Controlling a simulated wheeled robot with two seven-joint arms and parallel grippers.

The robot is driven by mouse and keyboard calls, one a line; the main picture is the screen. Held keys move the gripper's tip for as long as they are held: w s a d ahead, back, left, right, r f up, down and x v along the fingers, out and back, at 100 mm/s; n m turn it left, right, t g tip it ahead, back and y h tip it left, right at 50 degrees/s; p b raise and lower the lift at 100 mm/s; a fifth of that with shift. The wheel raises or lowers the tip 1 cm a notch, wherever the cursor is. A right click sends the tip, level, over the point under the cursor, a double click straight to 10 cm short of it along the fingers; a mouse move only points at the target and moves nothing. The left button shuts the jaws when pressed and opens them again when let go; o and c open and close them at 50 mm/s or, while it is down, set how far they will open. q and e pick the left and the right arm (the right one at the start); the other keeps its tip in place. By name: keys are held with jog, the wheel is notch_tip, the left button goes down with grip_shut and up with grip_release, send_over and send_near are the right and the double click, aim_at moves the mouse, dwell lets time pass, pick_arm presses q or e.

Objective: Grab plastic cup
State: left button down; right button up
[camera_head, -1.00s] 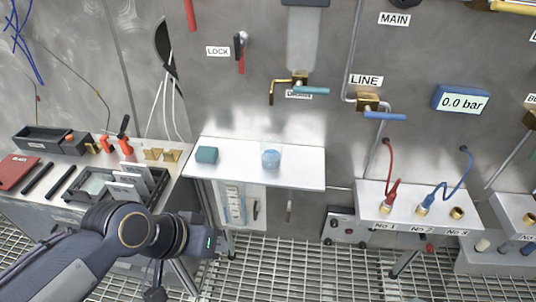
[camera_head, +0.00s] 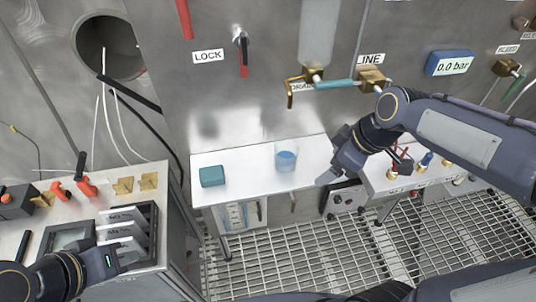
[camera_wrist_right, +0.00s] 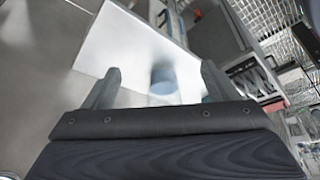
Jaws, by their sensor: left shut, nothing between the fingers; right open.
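A clear plastic cup with blue in its lower part (camera_head: 286,160) stands upright on the white shelf (camera_head: 248,174). My right gripper (camera_head: 332,160) is just right of the cup, open and apart from it. In the right wrist view the cup (camera_wrist_right: 163,78) shows blurred between the two spread fingers (camera_wrist_right: 160,70), a little beyond their tips. My left gripper (camera_head: 112,260) is at the lower left, over the side bench's tray, shut and empty.
A teal block (camera_head: 212,176) lies on the shelf left of the cup. Above are a brass tap (camera_head: 303,76) and its teal handle. A connector box (camera_head: 400,180) stands to the right. The bench at left holds a tray (camera_head: 150,235), red-handled tools and brass pieces.

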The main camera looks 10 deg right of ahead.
jog(key=p, duration=0.2)
send_near(283, 153)
jog(key=shift+s+a+f, duration=0.2)
jog(key=shift+a+f, duration=0.3)
jog(key=shift+a, duration=0.05)
jog(key=shift+s+a+f, duration=0.25)
jog(key=shift+a+f, duration=0.2)
jog(key=shift+a, duration=0.05)
jog(key=shift+x, duration=2.6)
jog(key=c, duration=1.1)
jog(key=shift+c, duration=0.2)
